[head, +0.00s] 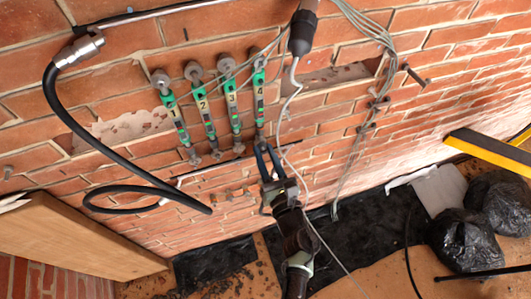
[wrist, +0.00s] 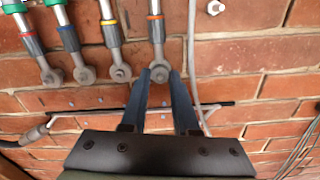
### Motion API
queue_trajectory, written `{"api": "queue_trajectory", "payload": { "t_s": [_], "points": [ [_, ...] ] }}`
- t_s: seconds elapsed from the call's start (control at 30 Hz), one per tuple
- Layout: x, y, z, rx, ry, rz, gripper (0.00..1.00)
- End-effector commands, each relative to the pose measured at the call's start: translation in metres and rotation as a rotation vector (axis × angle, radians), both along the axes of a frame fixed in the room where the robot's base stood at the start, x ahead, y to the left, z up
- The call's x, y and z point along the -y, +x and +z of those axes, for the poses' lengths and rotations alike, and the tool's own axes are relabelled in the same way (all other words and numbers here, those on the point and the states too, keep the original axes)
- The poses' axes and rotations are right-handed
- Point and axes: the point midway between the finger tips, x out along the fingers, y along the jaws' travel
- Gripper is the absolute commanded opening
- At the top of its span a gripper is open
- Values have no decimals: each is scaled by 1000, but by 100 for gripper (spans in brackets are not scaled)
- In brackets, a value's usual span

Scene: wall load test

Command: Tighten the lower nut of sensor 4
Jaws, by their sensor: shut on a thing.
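Sensor 4 (head: 259,88) is the rightmost of the green, numbered sensors on the brick wall. In the wrist view its grey lower end with an orange ring (wrist: 155,17) comes down to the lower nut (wrist: 160,73). My gripper (head: 264,148) reaches up from below. In the wrist view its two dark fingertips (wrist: 161,76) are on either side of that nut, shut on it. The fingers partly cover the nut's sides. In the head view the nut is small and largely hidden by the fingertips.
Sensors 1 (head: 174,113), 2 (head: 203,106) and 3 (head: 232,102) are close to the left. A white cable (wrist: 192,70) runs just right of the fingers. A thin dark rod (wrist: 215,104) crosses the wall below the nuts. A black hose (head: 75,125) loops at left.

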Motion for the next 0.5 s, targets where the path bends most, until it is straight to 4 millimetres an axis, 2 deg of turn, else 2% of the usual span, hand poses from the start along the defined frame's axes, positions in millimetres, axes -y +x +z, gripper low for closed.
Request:
{"api": "queue_trajectory", "payload": {
  "t_s": [0.5],
  "points": [
    [-1, 0, 1, -148, 458, 1, 0]
  ]
}}
